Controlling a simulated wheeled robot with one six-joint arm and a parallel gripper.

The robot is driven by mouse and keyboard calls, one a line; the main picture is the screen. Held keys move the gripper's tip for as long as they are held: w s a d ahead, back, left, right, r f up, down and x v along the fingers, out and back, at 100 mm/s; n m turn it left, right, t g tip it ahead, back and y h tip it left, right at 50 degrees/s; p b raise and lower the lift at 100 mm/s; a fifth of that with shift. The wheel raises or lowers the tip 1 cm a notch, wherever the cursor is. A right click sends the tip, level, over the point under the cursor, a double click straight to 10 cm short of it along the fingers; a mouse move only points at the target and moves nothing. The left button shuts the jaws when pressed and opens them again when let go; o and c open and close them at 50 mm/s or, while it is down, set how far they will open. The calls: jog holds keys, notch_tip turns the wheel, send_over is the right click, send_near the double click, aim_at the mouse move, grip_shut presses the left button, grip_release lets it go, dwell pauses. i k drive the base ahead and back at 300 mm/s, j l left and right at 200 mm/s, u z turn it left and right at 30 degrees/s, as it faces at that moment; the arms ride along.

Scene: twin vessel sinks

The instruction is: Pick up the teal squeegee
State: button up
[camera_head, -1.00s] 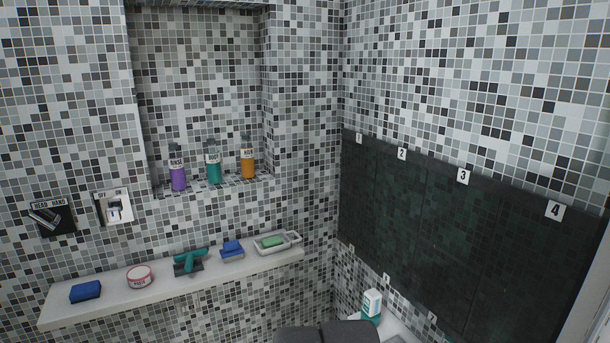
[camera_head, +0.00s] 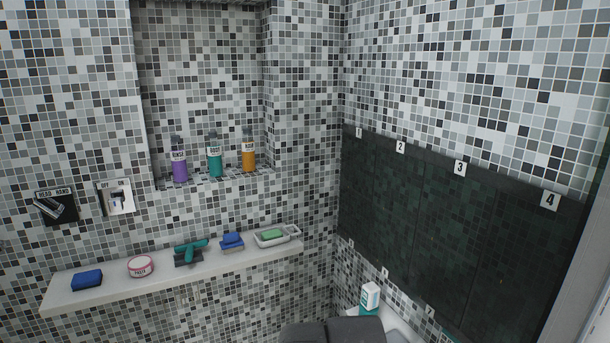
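The teal squeegee (camera_head: 190,251) lies on the white shelf (camera_head: 112,291), with a teal handle and a dark grey lower part. It sits between a round pink-and-white tin and a blue brush. My gripper's fingers do not show in this view. A dark grey rounded shape at the bottom edge may be part of my own body. Nothing is touching the squeegee.
On the shelf are a blue sponge (camera_head: 87,280), the tin (camera_head: 140,266), the blue brush (camera_head: 232,242) and a soap dish (camera_head: 290,231) with green soap. Purple (camera_head: 180,166), teal (camera_head: 214,160) and orange (camera_head: 249,156) bottles stand in the niche. Dark numbered panels (camera_head: 430,225) line the right wall.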

aim_at(189, 247)
jog(key=k+l, duration=0.15)
jog(key=l, duration=0.15)
jog(key=i+j+z, duration=0.15)
jog(key=j, duration=0.2)
jog(key=i+j+z, duration=0.1)
jog(key=i+j, duration=0.15)
jog(key=j, duration=0.15)
jog(key=i+j+z, duration=0.15)
jog(key=j, duration=0.2)
jog(key=i+j+z, duration=0.1)
jog(key=j, duration=0.35)
jog(key=i+j+z, duration=0.15)
jog(key=j, duration=0.25)
jog(key=i+j+z, duration=0.1)
jog(key=j, duration=0.35)
jog(key=i, duration=0.1)
